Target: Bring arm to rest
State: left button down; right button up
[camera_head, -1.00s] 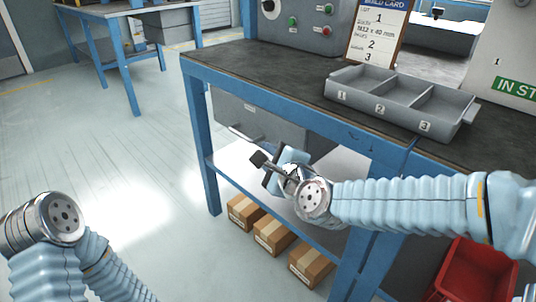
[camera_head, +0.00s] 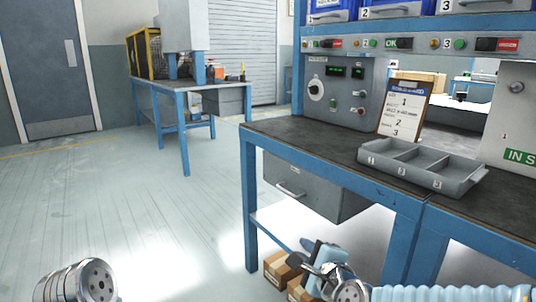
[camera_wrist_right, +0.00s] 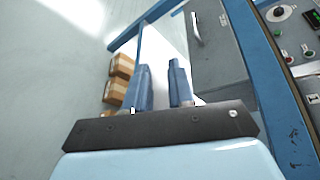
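My right arm comes in at the lower right of the head view, with its gripper (camera_head: 312,254) in front of the bench and below its top. In the right wrist view the two fingers of the right gripper (camera_wrist_right: 160,88) stand apart with nothing between them. My left arm shows only as a metal joint at the lower left corner of the head view; its gripper is out of the picture. The blue-framed workbench (camera_head: 330,150) stands to the right, its drawer (camera_head: 305,187) closed.
A grey tray (camera_head: 420,180) with three numbered compartments and a card (camera_head: 403,108) stand on the bench. Cardboard boxes (camera_head: 278,268) sit low under it; they also show in the right wrist view (camera_wrist_right: 115,90). Blue bins (camera_head: 395,10) line the shelf above. Open floor lies left.

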notch_tip(320, 180, down, 19)
jog(key=s+d+n+g+h+p, duration=0.1)
jog(key=s+d+n+g+p, duration=0.2)
jog(key=n+g+p, duration=0.45)
jog(key=s+f+n+g+p, duration=0.2)
jog(key=s+f+n+g, duration=0.4)
jog(key=s+f+n, duration=0.4)
jog(key=s+f, duration=0.4)
jog(key=s, duration=0.3)
jog(key=shift+s+d+f+y+p, duration=0.15)
jog(key=shift+f+y+p, duration=0.2)
jog(key=shift+f+y, duration=0.05)
jog(key=shift+d+n, duration=0.1)
jog(key=shift+n, duration=0.15)
